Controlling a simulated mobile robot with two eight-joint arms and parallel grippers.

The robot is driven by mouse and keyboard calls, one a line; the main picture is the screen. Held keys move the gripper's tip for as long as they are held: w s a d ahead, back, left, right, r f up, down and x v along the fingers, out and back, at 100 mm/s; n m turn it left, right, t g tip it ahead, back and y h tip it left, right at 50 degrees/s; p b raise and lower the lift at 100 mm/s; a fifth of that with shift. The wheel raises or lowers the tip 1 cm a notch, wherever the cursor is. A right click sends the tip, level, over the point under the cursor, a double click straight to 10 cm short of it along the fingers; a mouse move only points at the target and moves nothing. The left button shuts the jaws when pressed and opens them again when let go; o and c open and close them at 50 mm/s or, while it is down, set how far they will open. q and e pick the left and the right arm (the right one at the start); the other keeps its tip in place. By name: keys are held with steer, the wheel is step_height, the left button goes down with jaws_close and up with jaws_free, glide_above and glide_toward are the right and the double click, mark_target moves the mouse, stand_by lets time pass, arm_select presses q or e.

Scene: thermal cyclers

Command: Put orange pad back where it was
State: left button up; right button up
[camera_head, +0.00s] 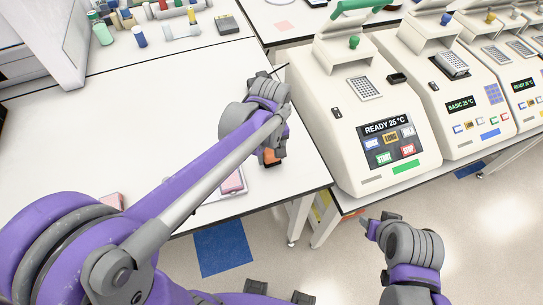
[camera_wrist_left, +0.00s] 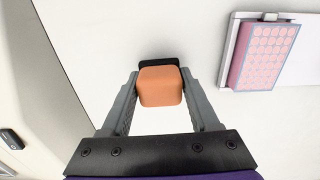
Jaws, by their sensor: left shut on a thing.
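The orange pad (camera_wrist_left: 161,86) is a small rounded block held between the two fingers of my left gripper (camera_wrist_left: 160,95) in the left wrist view. In the head view the orange pad (camera_head: 270,157) shows below my left gripper (camera_head: 272,152), over the white table near its right front corner. I cannot tell whether the pad touches the table. A dark piece shows just beyond the pad in the left wrist view. My right gripper (camera_head: 372,226) is at the lower right of the head view, over the floor; its finger opening is not clear.
A pink plate (camera_head: 233,182) lies near the table's front edge; it also shows in the left wrist view (camera_wrist_left: 266,55). Thermal cyclers (camera_head: 370,120) stand on a bench to the right, past a gap. Bottles and racks stand at the back. The table's middle (camera_head: 130,120) is clear.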

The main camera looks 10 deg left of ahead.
mark_target(271, 151)
arm_select(q)
steer(key=shift+f, duration=0.65)
steer(key=shift+f, duration=0.25)
steer(key=o, duration=1.3)
steer(key=shift+r, duration=0.1)
steer(key=shift+r, duration=0.45)
step_height(271, 151, up, 12)
steer(key=shift+f+p, duration=0.25)
steer(key=shift+p, duration=0.15)
